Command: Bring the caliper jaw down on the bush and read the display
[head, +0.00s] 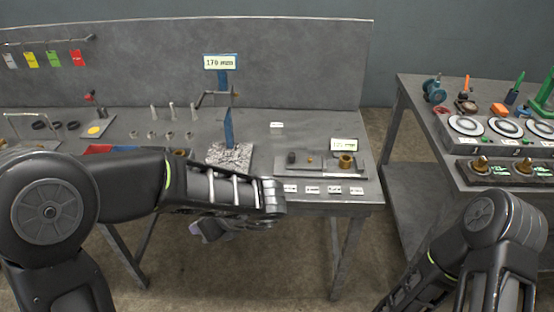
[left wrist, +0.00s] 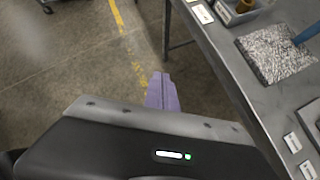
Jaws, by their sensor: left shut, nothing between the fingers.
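The caliper stands on the bench as a blue column (head: 228,125) on a speckled stone base (head: 230,155). Its display (head: 221,62) on top appears to read 170 mm. A dark jaw (head: 207,96) sticks out left from the column, high above the base. A brass bush (head: 345,161) stands in a grey tray (head: 325,172) to the right, apart from the caliper. My left gripper (head: 205,230) is shut and empty, low in front of the bench edge; its purple fingers (left wrist: 162,92) show over the floor in the left wrist view. My right gripper is out of view.
Small white labels (head: 323,189) line the bench's front edge. Several pegs (head: 172,112) and rings stand left of the caliper. Coloured tags (head: 54,58) hang at the back left. A second table (head: 470,172) with dials stands to the right, across a floor gap.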

